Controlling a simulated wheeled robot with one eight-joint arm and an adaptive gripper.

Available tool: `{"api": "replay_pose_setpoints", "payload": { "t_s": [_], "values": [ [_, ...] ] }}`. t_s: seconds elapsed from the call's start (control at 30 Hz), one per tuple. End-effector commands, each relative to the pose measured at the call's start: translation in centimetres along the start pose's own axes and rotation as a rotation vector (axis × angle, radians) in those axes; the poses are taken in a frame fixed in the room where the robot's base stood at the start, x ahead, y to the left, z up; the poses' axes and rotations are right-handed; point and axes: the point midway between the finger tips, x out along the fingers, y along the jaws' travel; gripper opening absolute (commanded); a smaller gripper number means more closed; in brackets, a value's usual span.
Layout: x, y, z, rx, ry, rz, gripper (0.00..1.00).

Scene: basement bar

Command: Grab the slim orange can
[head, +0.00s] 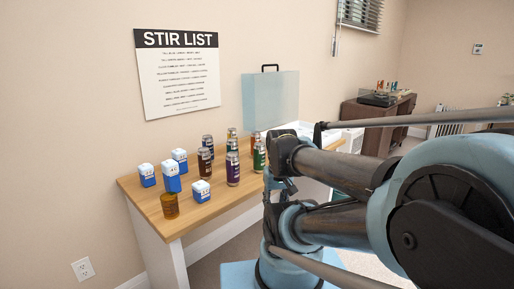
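Several cans stand upright at the far end of the wooden table. An orange-brown can (255,138) shows behind a green can (259,157), which hides its lower part. A can with a yellow band (232,134) stands to its left, partly behind a purple can (233,171). It is too small to tell surely which is the slim orange can. My arm fills the right side and reaches across in front of the table's right end. I cannot make out my gripper or its fingers.
The wooden table (183,219) also bears several blue-and-white boxes (147,177) and an amber container (170,208) near its front edge, with a blue-and-white box above it. A pale blue case (270,103) stands behind the cans. A dark cabinet (366,117) is farther back.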

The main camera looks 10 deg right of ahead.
Motion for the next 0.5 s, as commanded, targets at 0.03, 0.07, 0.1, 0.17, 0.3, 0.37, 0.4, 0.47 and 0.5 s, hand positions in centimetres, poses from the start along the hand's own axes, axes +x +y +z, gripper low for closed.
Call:
{"api": "replay_pose_setpoints", "payload": {
  "t_s": [0.03, 0.07, 0.1, 0.17, 0.3, 0.37, 0.4, 0.47, 0.5],
  "values": [
    [0.0, 0.0, 0.0, 0.000, 0.000, 0.000, 0.38],
    [0.0, 0.0, 0.0, 0.001, 0.000, 0.000, 0.45],
    [-0.5, 0.0, 0.5, 0.005, 0.008, -0.001, 0.54],
    [-1.0, -0.1, 0.4, 0.021, 0.011, -0.003, 0.67],
    [-2.6, 0.1, -1.7, 0.128, 0.005, -0.020, 0.67],
    [-3.7, 0.1, -3.1, 0.202, 0.001, -0.030, 0.67],
    [-4.5, 0.0, -4.1, 0.257, -0.003, -0.040, 0.67],
    [-5.7, -0.1, -5.8, 0.345, -0.010, -0.053, 0.67],
    [-6.4, -0.1, -7.0, 0.405, -0.015, -0.062, 0.67]
  ]
}}
